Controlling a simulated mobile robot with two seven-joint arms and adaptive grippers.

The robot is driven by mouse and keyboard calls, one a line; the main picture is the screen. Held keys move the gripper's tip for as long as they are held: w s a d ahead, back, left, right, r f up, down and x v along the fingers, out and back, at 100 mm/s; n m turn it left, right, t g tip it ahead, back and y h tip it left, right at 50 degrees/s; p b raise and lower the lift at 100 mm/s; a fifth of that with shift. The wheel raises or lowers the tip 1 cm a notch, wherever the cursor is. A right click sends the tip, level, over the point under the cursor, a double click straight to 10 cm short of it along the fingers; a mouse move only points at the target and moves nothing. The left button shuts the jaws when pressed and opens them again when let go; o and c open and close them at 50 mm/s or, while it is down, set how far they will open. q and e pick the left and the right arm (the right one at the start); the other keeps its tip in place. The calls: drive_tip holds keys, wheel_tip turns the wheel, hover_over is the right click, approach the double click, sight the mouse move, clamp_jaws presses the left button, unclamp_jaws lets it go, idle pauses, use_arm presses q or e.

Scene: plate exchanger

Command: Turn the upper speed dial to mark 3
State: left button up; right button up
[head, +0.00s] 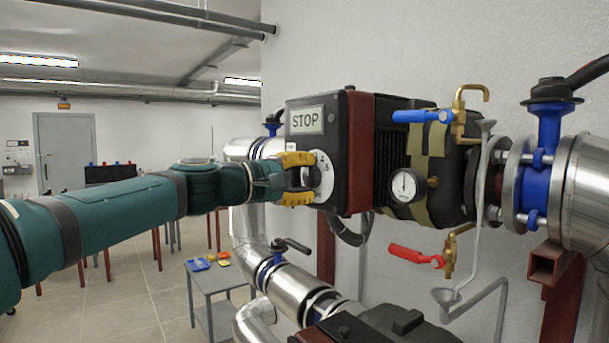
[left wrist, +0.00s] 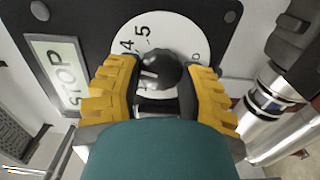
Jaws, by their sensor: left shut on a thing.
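The upper speed dial is a white disc (head: 323,176) with black numbers on the black front of the upper drive unit (head: 359,140), under a STOP plate (head: 306,120). In the left wrist view the disc (left wrist: 135,30) shows 4 and 5 at upper left of its round black knob (left wrist: 160,68). My left gripper (head: 301,179) has its yellow-padded fingers on either side of the knob and is shut on it. The fingers hide the lower part of the disc, and I cannot tell which mark the knob points to. My right gripper is not in view.
A blue-handled valve (head: 421,116), a pressure gauge (head: 406,186) and a red-handled valve (head: 415,256) are right of the dial. A second dark unit (head: 385,328) sits below. A small grey table (head: 218,275) with coloured items stands lower left.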

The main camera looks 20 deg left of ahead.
use_arm(q)
drive_tip(key=shift+n, duration=1.1)
drive_tip(key=o, duration=1.2)
drive_tip(key=shift+s+a, duration=0.1)
drive_tip(key=v, duration=1.1)
drive_tip(key=shift+s+a, duration=0.25)
drive_tip(key=shift+s, duration=0.05)
